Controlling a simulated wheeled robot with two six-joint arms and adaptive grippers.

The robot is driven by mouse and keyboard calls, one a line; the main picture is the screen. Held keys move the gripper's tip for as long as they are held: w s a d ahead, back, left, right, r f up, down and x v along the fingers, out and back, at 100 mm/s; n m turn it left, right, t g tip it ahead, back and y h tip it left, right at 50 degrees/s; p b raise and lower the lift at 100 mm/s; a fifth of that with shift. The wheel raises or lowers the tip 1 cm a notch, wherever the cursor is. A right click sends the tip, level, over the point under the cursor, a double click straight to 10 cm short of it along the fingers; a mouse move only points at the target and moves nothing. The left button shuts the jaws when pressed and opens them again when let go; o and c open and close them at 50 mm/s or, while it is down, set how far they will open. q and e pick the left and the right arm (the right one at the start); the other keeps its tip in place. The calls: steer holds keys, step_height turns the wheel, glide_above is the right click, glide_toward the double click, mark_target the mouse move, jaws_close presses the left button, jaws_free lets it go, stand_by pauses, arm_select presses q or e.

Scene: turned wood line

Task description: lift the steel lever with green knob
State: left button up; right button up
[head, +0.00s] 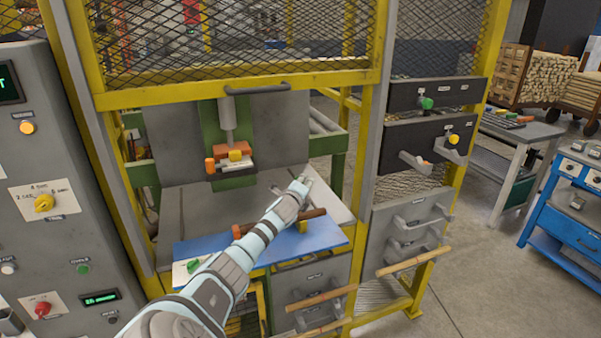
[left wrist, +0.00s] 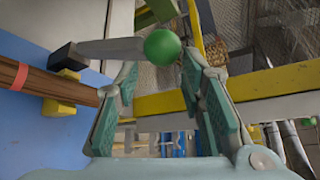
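In the left wrist view the steel lever (left wrist: 115,49) runs from a black block (left wrist: 75,56) at the left to a round green knob (left wrist: 162,45). My left gripper (left wrist: 160,72) is open, with its two fingers apart and the knob in line with the gap between them. The knob shows just past the fingertips, and I see no grip on it. In the head view my left gripper (head: 304,186) is over the right part of the blue plate; I cannot make out this lever there. My right gripper is not in view.
A brown wooden rod (left wrist: 32,77) with a red band lies in yellow supports (left wrist: 60,107) on the blue plate (head: 322,236). A yellow frame (head: 368,130) and wire mesh stand around. A grey control panel (head: 60,190) stands left. A black panel (head: 425,135) at right bears other levers.

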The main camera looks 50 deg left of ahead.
arm_select(q)
steer(key=v, duration=1.2)
steer(key=shift+s, duration=0.15)
